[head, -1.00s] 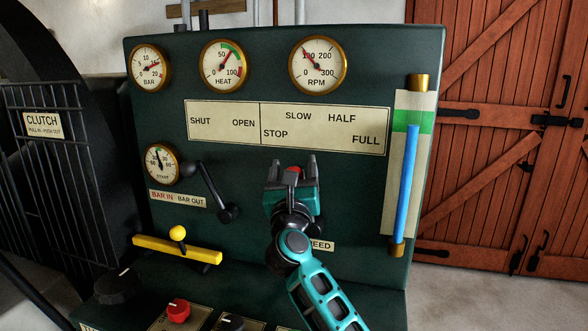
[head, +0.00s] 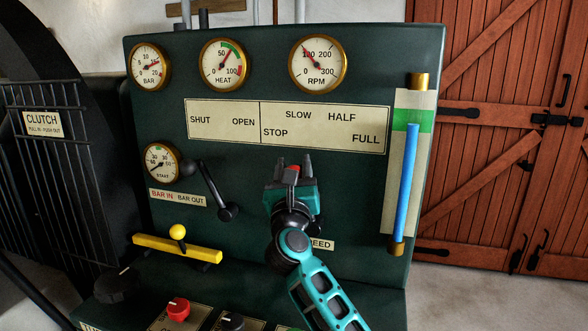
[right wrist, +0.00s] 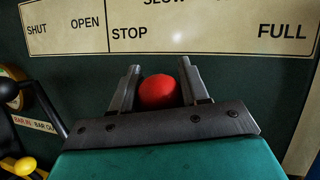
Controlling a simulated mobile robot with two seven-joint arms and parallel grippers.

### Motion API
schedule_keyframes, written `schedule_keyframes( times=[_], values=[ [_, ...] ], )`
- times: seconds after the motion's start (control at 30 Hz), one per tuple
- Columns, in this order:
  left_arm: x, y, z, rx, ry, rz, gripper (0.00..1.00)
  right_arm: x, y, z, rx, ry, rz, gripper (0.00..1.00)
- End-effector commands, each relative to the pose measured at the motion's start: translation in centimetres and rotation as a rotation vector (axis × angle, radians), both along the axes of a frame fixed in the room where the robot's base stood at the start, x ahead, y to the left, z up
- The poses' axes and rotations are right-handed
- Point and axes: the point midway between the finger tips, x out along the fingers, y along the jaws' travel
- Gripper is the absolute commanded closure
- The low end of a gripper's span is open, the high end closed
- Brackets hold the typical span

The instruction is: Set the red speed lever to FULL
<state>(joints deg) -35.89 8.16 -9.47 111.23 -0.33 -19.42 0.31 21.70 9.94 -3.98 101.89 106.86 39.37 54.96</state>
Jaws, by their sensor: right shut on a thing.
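The red knob of the speed lever (head: 293,168) is between the two fingers of my right gripper (head: 294,162). In the right wrist view the red knob (right wrist: 158,91) shows round and bright between the fingers, and the gripper is shut on it. The knob is below the cream scale plate (head: 240,133), which reads STOP, SLOW, HALF and FULL; it is nearer STOP than FULL. FULL is up and to the right of it. The lever's shaft is hidden behind my gripper. The SPEED label (head: 322,245) is partly covered by my arm. My left gripper is not in view.
A black lever (head: 210,188) stands left of my gripper, with a yellow bar (head: 178,248) lower left. A blue-filled gauge tube (head: 409,185) is at the panel's right. The RPM dial (head: 318,63) points near 100. The panel between gripper and tube is clear.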

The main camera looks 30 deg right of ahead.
Motion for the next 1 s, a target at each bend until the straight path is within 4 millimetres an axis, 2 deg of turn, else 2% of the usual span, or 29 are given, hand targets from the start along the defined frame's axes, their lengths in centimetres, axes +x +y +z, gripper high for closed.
schedule_keyframes(
  times=[0.27, 0.47, 1.0],
  values=[
    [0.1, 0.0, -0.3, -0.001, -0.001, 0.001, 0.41, -0.2, -0.1, -0.1, 0.013, -0.013, 0.001, 1.0],
    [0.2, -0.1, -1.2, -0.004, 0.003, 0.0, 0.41, -1.2, -0.9, -0.1, 0.066, -0.074, 0.0, 1.0],
    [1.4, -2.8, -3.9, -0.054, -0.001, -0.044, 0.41, -6.5, -5.5, -1.1, 0.365, -0.424, -0.001, 1.0]
  ],
)
